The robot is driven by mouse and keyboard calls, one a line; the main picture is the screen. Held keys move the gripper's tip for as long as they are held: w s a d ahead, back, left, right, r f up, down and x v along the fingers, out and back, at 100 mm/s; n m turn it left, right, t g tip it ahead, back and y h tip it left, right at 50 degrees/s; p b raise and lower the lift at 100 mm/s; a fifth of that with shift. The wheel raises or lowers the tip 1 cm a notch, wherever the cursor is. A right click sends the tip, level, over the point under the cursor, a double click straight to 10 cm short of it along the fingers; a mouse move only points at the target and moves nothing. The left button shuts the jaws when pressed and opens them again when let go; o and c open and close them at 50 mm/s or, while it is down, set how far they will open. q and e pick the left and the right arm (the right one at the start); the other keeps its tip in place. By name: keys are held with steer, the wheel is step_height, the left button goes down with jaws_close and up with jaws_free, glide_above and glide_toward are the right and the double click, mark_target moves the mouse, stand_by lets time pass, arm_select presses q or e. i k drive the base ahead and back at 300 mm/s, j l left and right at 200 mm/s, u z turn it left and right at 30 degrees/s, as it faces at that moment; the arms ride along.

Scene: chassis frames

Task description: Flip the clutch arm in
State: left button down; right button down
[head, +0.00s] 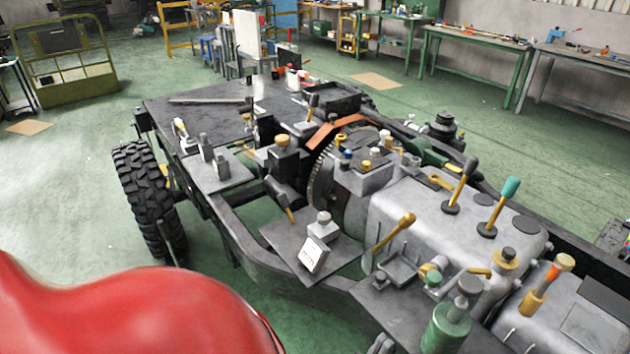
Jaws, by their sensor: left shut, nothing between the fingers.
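A chassis frame fills the middle and right, with a grey gearbox housing (420,205) on it. A lever with a round yellow end (397,230) leans up and right at the housing's near side. It looks like the clutch arm, but I cannot be sure. My left arm's red link covers the lower left. What appears to be my left gripper (382,345) shows as a small grey tip at the bottom edge, shut and empty, below the lever and apart from it. Most of it is cut off. My right gripper is not in view.
A green cylinder (445,328) and an orange-handled lever (545,287) stand at the lower right. A black tyre (150,200) is at left. Green floor around the chassis is mostly clear.

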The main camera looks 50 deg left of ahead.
mark_target(408, 219)
steer(key=u, duration=0.9)
steer(key=i+l, duration=0.1)
steer(key=l, duration=0.15)
steer(key=i+l, duration=0.15)
steer(key=i, duration=0.25)
steer(key=u, duration=0.05)
